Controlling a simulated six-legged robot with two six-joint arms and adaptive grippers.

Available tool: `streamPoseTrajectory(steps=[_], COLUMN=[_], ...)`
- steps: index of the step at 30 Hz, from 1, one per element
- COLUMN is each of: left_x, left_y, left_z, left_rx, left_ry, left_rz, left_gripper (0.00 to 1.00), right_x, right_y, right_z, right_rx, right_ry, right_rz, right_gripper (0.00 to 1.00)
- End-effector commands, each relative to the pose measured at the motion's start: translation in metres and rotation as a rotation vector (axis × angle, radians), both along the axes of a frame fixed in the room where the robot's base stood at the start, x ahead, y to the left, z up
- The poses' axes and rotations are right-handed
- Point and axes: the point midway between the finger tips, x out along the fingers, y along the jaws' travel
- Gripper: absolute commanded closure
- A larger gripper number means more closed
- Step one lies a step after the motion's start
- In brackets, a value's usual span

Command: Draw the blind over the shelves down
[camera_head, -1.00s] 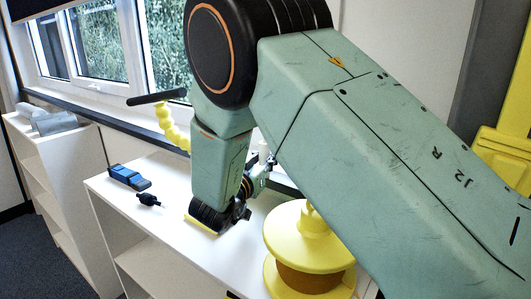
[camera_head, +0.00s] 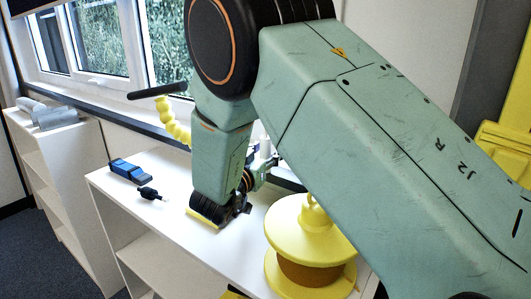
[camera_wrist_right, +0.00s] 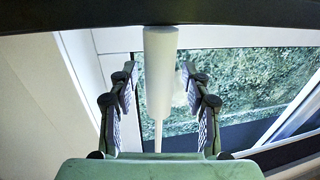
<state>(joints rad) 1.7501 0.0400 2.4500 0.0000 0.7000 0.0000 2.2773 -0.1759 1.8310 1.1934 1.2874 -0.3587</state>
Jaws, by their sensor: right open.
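In the right wrist view, a white cylindrical pull (camera_wrist_right: 160,75) hangs upright from under a dark horizontal bar (camera_wrist_right: 200,12) across the top, with a thin pale rod or cord below it. My right gripper (camera_wrist_right: 158,88) is open, with one finger on each side of the pull. Gaps show between the fingers and the pull. In the head view a dark blind (camera_head: 35,6) shows only at the top left corner, over the window. My right gripper is mostly hidden there behind my arm (camera_head: 262,168). My left gripper is not in view.
White shelves (camera_head: 125,215) stand below the window (camera_head: 110,50). On them are a blue tool (camera_head: 130,171), a small black connector (camera_head: 150,193) and a yellow spool (camera_head: 308,225). A yellow jointed hose (camera_head: 172,120) rises near the sill. Another shelf (camera_head: 50,150) stands at left.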

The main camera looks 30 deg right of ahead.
Motion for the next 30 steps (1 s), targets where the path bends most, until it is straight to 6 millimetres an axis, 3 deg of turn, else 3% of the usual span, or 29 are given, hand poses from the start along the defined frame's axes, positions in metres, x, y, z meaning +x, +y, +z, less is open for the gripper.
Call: streamPoseTrajectory(steps=[15, 21, 30], left_x=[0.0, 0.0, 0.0], left_y=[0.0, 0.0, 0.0], left_z=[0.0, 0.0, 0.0], left_rx=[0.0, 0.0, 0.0], left_ry=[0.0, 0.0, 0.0], left_rz=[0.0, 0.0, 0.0], left_gripper=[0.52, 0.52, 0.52], right_x=[0.0, 0.0, 0.0], right_y=[-0.001, -0.001, -0.001], right_z=[0.085, 0.097, 0.098], right_rx=[0.001, 0.0, 0.0], right_ry=[-0.003, -0.001, 0.0], right_rz=[0.0, 0.0, 0.0], right_gripper=[0.52, 0.52, 0.52])
